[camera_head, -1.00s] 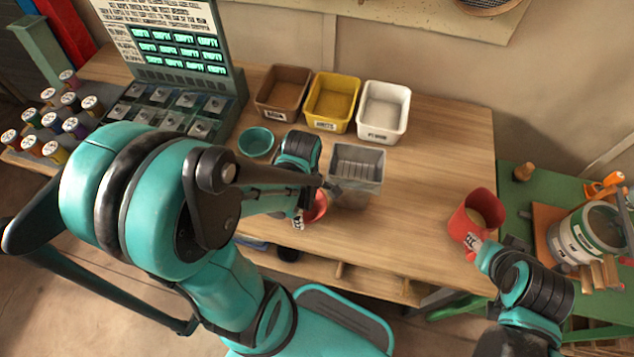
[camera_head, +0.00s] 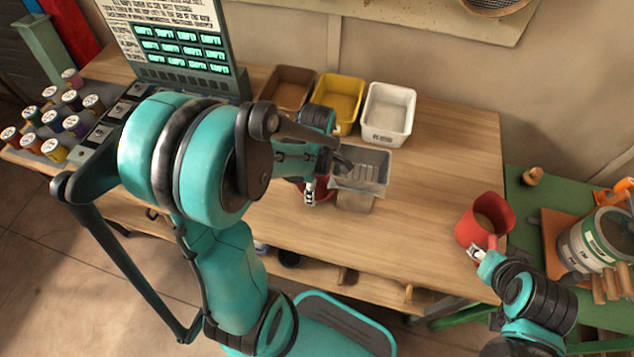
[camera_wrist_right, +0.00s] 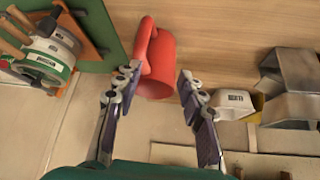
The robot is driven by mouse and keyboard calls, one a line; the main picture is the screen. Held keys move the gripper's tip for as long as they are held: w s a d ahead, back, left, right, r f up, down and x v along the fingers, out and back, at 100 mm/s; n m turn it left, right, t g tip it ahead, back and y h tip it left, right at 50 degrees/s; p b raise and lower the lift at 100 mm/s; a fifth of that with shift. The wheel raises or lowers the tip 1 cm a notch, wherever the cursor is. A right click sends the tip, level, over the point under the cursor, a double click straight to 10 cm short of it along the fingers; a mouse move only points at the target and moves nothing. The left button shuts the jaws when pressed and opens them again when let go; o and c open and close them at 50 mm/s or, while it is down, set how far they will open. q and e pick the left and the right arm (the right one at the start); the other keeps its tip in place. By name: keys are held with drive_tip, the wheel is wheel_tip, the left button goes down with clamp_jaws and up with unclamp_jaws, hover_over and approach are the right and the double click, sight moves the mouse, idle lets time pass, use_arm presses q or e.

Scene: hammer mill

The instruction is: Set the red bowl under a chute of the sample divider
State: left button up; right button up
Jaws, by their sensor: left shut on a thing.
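The red bowl (camera_head: 322,193) is mostly hidden by my left gripper and arm; a strip of red shows at the divider's left side. My left gripper (camera_head: 309,190) is shut on it. The sample divider (camera_head: 362,168) is a grey, slotted metal box on the table; it also shows in the right wrist view (camera_wrist_right: 296,80). I cannot tell whether the bowl lies under a chute. My right gripper (camera_head: 474,252) is open beside a red jug (camera_head: 486,218).
Brown (camera_head: 288,88), yellow (camera_head: 338,101) and white (camera_head: 388,112) bins stand behind the divider. Thread-spool-like jars (camera_head: 53,122) and a panel (camera_head: 178,45) are at left. A green side table (camera_head: 530,195) holds a labelled pot (camera_head: 598,240). The table between divider and jug is clear.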

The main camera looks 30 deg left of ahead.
sight(317, 191)
use_arm(q)
drive_tip(key=o, duration=0.9)
drive_tip(key=shift+f, duration=0.15)
wheel_tip(317, 191, up, 12)
drive_tip(key=p, duration=0.5)
drive_tip(key=shift+r, duration=0.2)
drive_tip(key=shift+f, duration=0.1)
